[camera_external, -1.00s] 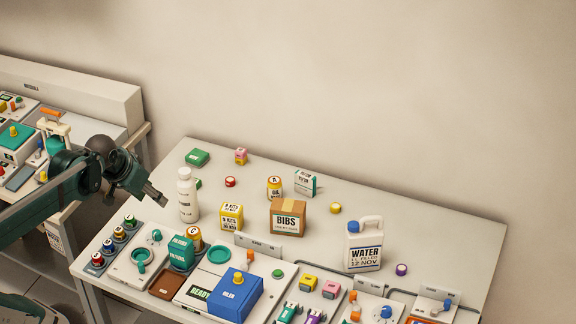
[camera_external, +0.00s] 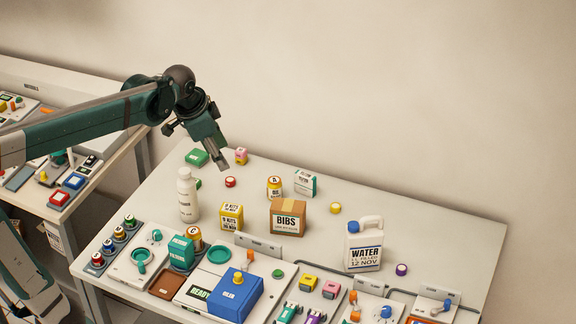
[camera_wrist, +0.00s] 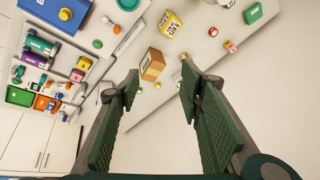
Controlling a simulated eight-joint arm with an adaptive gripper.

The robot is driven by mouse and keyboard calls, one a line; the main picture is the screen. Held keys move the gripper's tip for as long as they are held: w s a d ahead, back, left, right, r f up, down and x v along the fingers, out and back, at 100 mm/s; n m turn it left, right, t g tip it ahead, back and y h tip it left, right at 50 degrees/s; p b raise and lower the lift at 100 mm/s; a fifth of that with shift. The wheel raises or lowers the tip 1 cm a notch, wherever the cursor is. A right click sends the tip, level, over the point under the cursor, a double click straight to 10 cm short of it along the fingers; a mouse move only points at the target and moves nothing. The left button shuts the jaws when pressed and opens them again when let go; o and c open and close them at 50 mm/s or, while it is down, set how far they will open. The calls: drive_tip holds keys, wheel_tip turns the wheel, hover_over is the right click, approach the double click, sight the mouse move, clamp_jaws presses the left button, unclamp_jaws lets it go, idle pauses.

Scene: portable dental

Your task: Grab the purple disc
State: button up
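The purple disc (camera_external: 401,269) lies on the right part of the table, just right of the white water jug (camera_external: 364,247). I cannot make it out in the wrist view. My gripper (camera_external: 222,164) is in the air above the back left of the table, far to the left of the disc. In the wrist view my gripper (camera_wrist: 160,68) has its two green fingers spread wide apart, with nothing held between them.
Panels with knobs and a blue box (camera_external: 235,297) line the front edge. The table (camera_external: 440,225) is bare behind the disc.

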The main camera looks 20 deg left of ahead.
drive_tip(key=w+d+r+m+g+p, duration=0.1)
drive_tip(key=w+d+m+p, duration=0.15)
drive_tip(key=w+d, duration=0.45)
drive_tip(key=m+g+y+p, duration=0.1)
drive_tip(key=m+g+p, duration=0.35)
drive_tip(key=m, duration=1.05)
hover_over(402, 267)
drive_tip(key=p, duration=0.2)
drive_tip(key=shift+n+t, duration=0.25)
drive_tip(key=shift+t, duration=0.3)
wheel_tip(402, 267, down, 26)
drive_tip(key=shift+s+f, duration=0.1)
drive_tip(key=shift+f, duration=0.35)
drive_tip(key=shift+f, duration=0.1)
drive_tip(key=shift+f+b, duration=0.3)
drive_tip(key=shift+f, duration=0.9)
drive_tip(key=shift+f, duration=0.1)
